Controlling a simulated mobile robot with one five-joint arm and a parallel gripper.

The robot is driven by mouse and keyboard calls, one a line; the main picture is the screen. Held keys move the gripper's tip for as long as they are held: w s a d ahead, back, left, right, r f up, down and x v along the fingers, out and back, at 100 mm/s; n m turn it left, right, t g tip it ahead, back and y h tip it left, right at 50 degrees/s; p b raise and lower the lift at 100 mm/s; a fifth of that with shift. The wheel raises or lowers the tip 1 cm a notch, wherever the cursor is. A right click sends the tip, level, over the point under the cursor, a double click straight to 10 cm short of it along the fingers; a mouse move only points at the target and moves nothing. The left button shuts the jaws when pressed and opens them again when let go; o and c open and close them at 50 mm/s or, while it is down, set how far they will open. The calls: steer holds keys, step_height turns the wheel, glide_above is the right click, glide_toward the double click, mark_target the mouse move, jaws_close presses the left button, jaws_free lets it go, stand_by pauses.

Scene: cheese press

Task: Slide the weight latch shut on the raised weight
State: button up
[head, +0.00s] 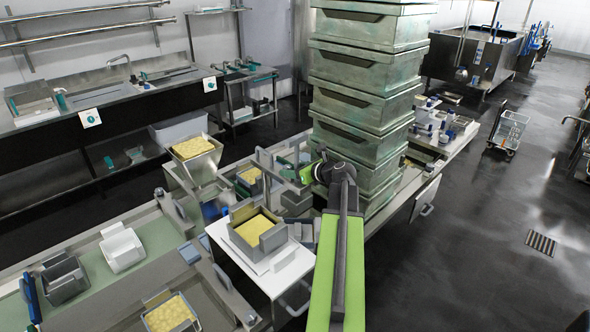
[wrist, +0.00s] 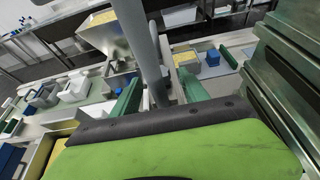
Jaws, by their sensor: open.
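My gripper (head: 294,168) is open in the head view, low beside the left side of a tall stack of grey-green boxes. In the wrist view its two green fingers (wrist: 158,84) stand apart. A grey upright bar (wrist: 148,45) shows between and beyond them; I cannot tell whether it touches a finger. I cannot make out the weight latch or the raised weight for certain in either view. My arm and the box stack hide part of the bench there.
The stack of grey-green boxes (head: 363,88) rises close to the right of my gripper. A metal mould with yellow curd (head: 256,228) stands on a white board in front. A hopper-like tub of curd (head: 193,150) stands to the left. Open dark floor (head: 480,215) lies right.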

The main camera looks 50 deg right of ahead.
steer(key=shift+s+r, duration=0.2)
steer(key=shift+s, duration=0.1)
steer(key=p+v, duration=0.6)
steer(key=v, duration=1)
steer(key=shift+s+p, duration=0.35)
steer(key=shift+s, duration=0.05)
